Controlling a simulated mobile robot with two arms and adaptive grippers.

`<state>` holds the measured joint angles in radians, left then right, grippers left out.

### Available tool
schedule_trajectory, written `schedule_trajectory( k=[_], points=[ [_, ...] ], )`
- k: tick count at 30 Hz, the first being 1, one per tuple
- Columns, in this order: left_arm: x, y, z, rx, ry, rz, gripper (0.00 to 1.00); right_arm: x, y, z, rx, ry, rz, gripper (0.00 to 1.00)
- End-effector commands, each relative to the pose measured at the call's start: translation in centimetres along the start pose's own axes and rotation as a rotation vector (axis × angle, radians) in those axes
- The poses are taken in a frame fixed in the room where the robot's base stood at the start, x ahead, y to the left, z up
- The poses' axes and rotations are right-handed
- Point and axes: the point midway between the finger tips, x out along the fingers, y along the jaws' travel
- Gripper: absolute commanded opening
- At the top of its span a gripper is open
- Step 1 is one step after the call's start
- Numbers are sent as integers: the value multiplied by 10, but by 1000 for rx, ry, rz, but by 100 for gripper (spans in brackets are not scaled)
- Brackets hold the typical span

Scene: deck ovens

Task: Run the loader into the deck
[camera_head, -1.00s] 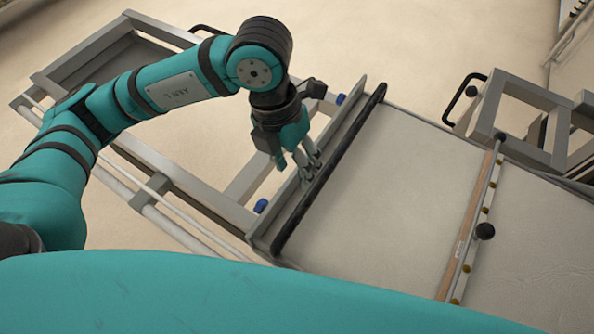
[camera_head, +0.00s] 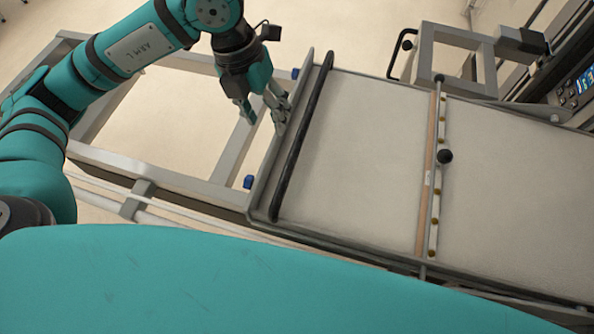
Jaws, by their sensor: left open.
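The loader (camera_head: 365,155) is a flat pale belt bed in a grey metal frame, lying across the middle and right of the view. A black push bar (camera_head: 301,138) runs along its near-left end, in front of a grey end plate. A cross rail with a wooden strip and a black knob (camera_head: 445,156) spans the bed. My left gripper (camera_head: 262,112) is open beside the end plate, its fingers pointing down on the left side of the bar. I cannot tell whether a finger touches the plate. My right gripper is not in view.
An open grey support frame (camera_head: 165,172) with rails extends left of the bed. A grey bracket with a black handle (camera_head: 402,53) stands on the far side. A control panel with a lit display (camera_head: 584,80) is at the right edge. Pale floor shows beyond.

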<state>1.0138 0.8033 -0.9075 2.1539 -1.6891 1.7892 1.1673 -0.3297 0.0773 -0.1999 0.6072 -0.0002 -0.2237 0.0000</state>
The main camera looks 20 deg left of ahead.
Motion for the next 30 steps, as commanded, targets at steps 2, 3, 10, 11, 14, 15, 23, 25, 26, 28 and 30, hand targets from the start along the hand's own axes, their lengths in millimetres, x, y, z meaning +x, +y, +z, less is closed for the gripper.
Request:
schedule_trajectory(
  k=[2, 3, 10, 11, 14, 15, 23, 25, 26, 28, 30],
  points=[
    [2, 2, 1, -9, 1, 0, 46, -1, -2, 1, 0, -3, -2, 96],
    [5, 2, 0, -10, 2, 1, 46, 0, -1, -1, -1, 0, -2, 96],
    [44, 2, -1, -9, 6, 0, 46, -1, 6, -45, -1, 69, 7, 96],
    [51, 2, -1, -9, 7, 1, 46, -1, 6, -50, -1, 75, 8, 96],
    [73, 2, -1, -8, 6, 1, 46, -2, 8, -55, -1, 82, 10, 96],
    [82, 2, -1, -8, 6, 1, 46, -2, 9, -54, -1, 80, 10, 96],
    [136, 2, -1, -8, 5, 1, 46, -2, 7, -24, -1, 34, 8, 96],
    [148, 2, -1, -7, 4, 0, 46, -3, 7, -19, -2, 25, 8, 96],
    [152, 2, -1, -8, 4, 0, 46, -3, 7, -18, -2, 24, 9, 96],
    [160, 1, 0, -8, 3, -1, 46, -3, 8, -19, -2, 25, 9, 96],
    [166, 2, 0, -7, 2, 0, 46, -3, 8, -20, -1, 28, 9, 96]
  ],
)
